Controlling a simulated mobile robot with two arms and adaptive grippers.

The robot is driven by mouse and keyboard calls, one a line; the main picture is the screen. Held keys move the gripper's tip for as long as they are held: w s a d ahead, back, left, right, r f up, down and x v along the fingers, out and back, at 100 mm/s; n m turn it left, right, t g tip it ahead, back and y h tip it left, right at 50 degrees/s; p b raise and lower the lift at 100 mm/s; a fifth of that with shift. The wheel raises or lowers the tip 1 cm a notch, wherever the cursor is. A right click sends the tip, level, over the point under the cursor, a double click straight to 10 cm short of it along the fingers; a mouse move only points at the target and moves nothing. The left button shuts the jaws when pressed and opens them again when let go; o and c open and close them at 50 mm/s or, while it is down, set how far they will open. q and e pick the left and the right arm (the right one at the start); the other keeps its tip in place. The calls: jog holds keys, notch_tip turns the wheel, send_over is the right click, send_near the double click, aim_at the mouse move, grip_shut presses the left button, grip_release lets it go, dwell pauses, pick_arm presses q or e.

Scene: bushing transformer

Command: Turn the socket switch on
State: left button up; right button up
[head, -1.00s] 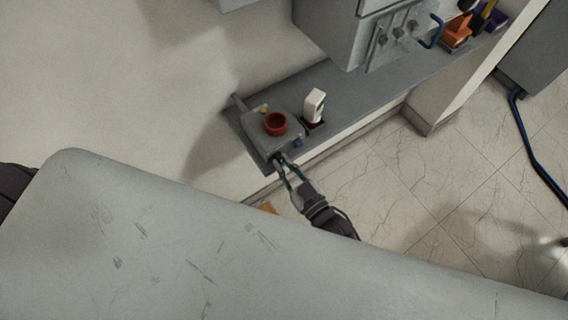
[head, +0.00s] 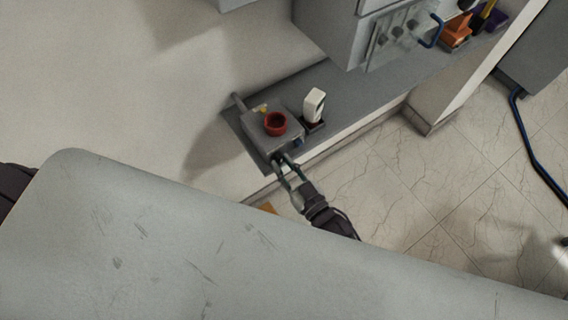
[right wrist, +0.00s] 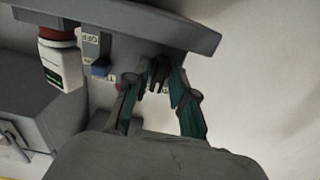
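A grey socket box (head: 262,127) with a round red socket (head: 275,123) on top sits on the left end of a grey shelf. A small blue part (head: 298,142) is on its near right side. In the right wrist view, a blue switch (right wrist: 98,68) hangs by an OFF label, and a dark forked part (right wrist: 158,74) is on the box face. My right gripper (head: 283,161) is at the near side of the box. Its fingers look apart, on either side of the dark part; contact cannot be told. My left gripper is not in view.
A white device (head: 314,104) stands just right of the box on the shelf (head: 350,92). A grey cabinet (head: 330,35) with a blue handle (head: 437,31) is behind. Orange and purple things (head: 457,33) are at the far right. Tiled floor (head: 450,170) is open at right.

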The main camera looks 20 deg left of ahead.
jog(key=shift+s+d, duration=0.1)
jog(key=v, duration=1.1)
jog(key=shift+s+d, duration=0.25)
